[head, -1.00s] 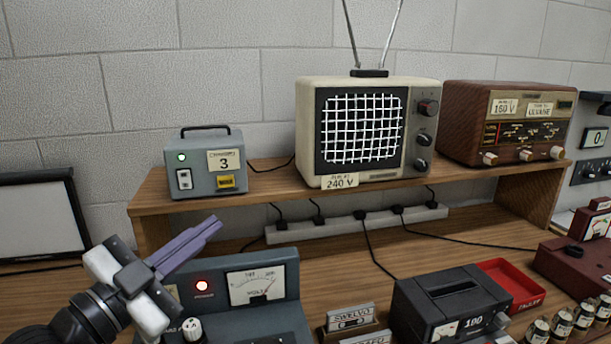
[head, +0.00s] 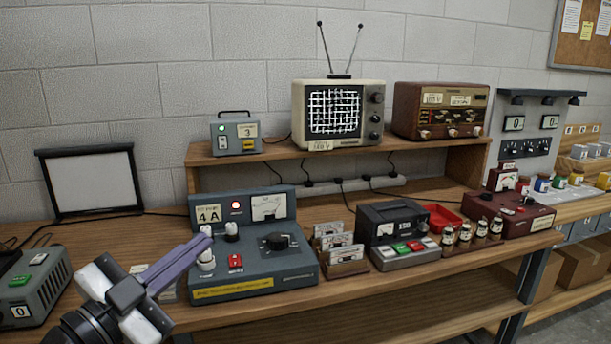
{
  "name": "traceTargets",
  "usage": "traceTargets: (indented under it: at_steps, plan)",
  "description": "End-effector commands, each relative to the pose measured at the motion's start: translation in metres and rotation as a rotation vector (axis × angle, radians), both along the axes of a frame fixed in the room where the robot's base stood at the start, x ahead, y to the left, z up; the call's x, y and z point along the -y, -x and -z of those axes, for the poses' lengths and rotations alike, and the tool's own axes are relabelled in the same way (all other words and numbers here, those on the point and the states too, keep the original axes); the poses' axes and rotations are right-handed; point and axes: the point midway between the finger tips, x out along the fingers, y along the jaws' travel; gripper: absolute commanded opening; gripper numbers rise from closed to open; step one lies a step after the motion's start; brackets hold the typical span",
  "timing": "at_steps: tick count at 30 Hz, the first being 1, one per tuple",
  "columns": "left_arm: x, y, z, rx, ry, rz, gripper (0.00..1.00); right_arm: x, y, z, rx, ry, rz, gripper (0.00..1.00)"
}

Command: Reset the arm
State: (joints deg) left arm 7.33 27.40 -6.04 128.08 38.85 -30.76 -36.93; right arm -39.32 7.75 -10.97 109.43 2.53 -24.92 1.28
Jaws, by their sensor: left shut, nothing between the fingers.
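My left gripper (head: 178,260) shows at the lower left in the head view, in front of the bench. Its purple fingers are together with nothing between them, pointing up and to the right. The fingertips appear beside the left side of the blue-grey voltage unit (head: 262,257), overlapping it near its pale knobs; I cannot tell whether they touch. That unit has a red lamp, a dial meter, a "4A" label and a red switch. My right gripper is not in view.
The wooden bench (head: 420,277) carries a grey box (head: 35,285) at left, a cassette rack (head: 340,255), a dark recorder (head: 394,222) and a maroon tester (head: 508,219). A television (head: 340,113), radio (head: 438,110) and small grey box (head: 236,135) stand on the shelf. Bare wood lies along the front.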

Motion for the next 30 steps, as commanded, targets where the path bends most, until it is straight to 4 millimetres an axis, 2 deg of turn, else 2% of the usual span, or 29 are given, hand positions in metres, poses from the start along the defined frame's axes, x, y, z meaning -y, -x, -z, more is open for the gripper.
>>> traceTargets:
  at_steps: [1, 4, 11, 14, 16, 20, 21, 24, 27, 30]
  plan:
    - [-0.001, -0.001, 0.017, -0.037, 0.014, -0.010, 0.00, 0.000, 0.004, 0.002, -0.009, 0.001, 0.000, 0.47]
    - [-0.003, -0.002, 0.045, -0.099, 0.041, -0.029, 0.00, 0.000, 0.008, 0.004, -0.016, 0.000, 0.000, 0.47]
    - [-0.008, 0.004, 0.121, -0.263, 0.105, -0.084, 0.00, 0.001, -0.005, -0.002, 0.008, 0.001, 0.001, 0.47]
    - [-0.010, 0.013, 0.165, -0.356, 0.137, -0.117, 0.00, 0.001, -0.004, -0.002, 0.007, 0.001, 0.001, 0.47]
    - [-0.011, 0.025, 0.204, -0.438, 0.165, -0.147, 0.00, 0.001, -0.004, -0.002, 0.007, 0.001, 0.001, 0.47]
    - [-0.011, 0.066, 0.290, -0.622, 0.222, -0.221, 0.00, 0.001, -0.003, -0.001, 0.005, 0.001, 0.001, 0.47]
    - [-0.011, 0.083, 0.316, -0.681, 0.237, -0.247, 0.00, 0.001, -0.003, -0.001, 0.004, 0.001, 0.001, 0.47]
    - [-0.008, 0.128, 0.374, -0.816, 0.271, -0.307, 0.00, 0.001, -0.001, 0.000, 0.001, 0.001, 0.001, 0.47]
    - [-0.005, 0.173, 0.418, -0.927, 0.296, -0.360, 0.00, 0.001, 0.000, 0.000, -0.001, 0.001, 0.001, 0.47]
    - [-0.002, 0.208, 0.447, -1.006, 0.310, -0.400, 0.00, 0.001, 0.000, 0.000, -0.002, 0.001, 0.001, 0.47]
